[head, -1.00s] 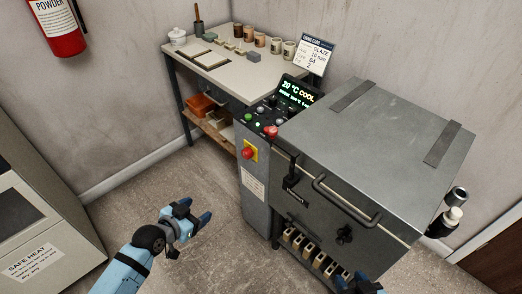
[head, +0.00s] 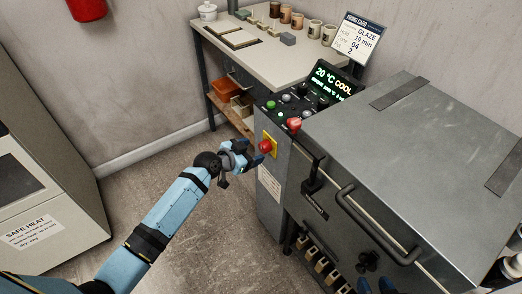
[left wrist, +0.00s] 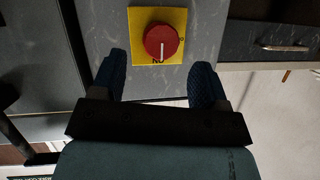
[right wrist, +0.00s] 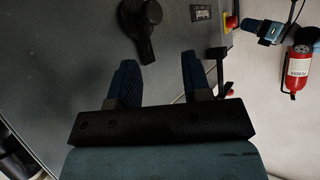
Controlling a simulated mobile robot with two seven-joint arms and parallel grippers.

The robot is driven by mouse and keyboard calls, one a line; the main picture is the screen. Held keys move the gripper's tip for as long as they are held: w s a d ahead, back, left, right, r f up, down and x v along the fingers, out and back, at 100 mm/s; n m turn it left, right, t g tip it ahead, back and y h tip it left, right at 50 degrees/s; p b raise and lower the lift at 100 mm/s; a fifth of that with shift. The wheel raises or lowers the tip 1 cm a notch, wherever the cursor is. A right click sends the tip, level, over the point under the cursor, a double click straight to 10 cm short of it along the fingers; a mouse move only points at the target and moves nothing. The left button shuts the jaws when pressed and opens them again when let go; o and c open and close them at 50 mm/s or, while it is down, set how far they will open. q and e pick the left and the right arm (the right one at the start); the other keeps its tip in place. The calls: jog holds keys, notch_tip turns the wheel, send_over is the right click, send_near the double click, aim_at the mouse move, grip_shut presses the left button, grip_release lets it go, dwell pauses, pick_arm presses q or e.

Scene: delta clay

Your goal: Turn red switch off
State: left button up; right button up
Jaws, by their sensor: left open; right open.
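The red switch (head: 265,146) is a round knob on a yellow plate on the kiln's grey control cabinet. In the left wrist view the red switch (left wrist: 160,41) has a white line pointing toward the "ON" lettering; an "O" mark is at the plate's right. My left gripper (head: 254,155) is open and close in front of the switch; its fingertips (left wrist: 160,72) lie either side of the knob, apparently not touching it. My right gripper (head: 376,288) is open and empty low in front of the kiln; it also shows in the right wrist view (right wrist: 160,72).
The kiln (head: 400,130) with its bar handle (head: 372,228) fills the right. A second red button (head: 294,124) sits on the top panel near the display (head: 332,82). A worktable (head: 270,52) with jars stands behind. A cabinet (head: 40,190) is at left; floor between is clear.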

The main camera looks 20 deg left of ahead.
aim_at(262, 148)
pick_arm(q)
jog(key=shift+b+x, duration=0.3)
jog(key=shift+x, duration=2.05)
jog(key=c, duration=0.9)
